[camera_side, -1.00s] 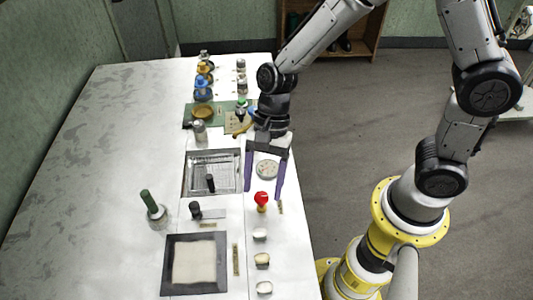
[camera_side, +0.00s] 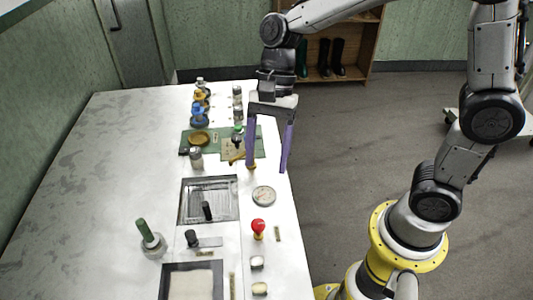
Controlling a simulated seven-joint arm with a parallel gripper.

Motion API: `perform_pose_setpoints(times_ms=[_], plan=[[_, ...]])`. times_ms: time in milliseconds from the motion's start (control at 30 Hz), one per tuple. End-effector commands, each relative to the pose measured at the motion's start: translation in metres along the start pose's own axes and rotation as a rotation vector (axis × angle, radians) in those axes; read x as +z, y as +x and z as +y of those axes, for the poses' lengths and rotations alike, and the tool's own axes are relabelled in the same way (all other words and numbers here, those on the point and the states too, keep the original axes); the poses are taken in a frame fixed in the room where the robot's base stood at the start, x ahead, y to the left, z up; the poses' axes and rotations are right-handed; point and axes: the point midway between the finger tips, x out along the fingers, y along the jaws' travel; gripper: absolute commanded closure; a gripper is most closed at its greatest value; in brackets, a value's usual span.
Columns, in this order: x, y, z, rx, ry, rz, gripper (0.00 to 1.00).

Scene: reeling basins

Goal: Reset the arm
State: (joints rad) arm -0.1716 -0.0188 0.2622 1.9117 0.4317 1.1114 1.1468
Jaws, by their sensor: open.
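My gripper (camera_side: 267,168) hangs over the right edge of the white table (camera_side: 110,190) with its two purple fingers spread apart. Nothing is visible between the fingers. The fingers point down, behind the round speckled dish (camera_side: 264,196) and near the right end of the green mat (camera_side: 187,141). The arm is bent, with its yellow-ringed base at the lower right.
A red-topped object (camera_side: 258,227) and pale cocoon-like pieces (camera_side: 257,263) line the right edge. A dark-framed basin (camera_side: 183,205), a green-handled tool (camera_side: 146,232) and a framed pale pad (camera_side: 190,281) stand on the table. Several bottles (camera_side: 199,115) stand at the back. The left side is clear.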

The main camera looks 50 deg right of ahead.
Motion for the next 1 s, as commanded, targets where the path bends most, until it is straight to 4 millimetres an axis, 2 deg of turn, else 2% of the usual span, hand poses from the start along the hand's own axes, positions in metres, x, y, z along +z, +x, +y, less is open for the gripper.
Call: perform_pose_setpoints(times_ms=[167, 267, 367, 433, 600, 700, 800, 900, 1000], plan=[[-0.001, -0.005, 0.000, -0.016, 0.002, 0.003, 0.31], [0.002, -0.024, 0.003, -0.076, -0.004, 0.017, 0.31], [0.003, -0.049, 0.022, -0.153, -0.026, 0.061, 0.31], [0.001, -0.066, 0.042, -0.212, -0.090, 0.121, 0.31], [-0.011, -0.089, 0.098, -0.302, -0.371, 0.331, 0.31], [-0.022, -0.093, 0.131, -0.305, -0.593, 0.495, 0.31], [-0.034, -0.089, 0.155, -0.251, -0.819, 0.640, 0.31], [-0.044, -0.083, 0.167, -0.168, -1.004, 0.723, 0.31], [-0.051, -0.078, 0.169, -0.095, -1.134, 0.755, 0.31]])
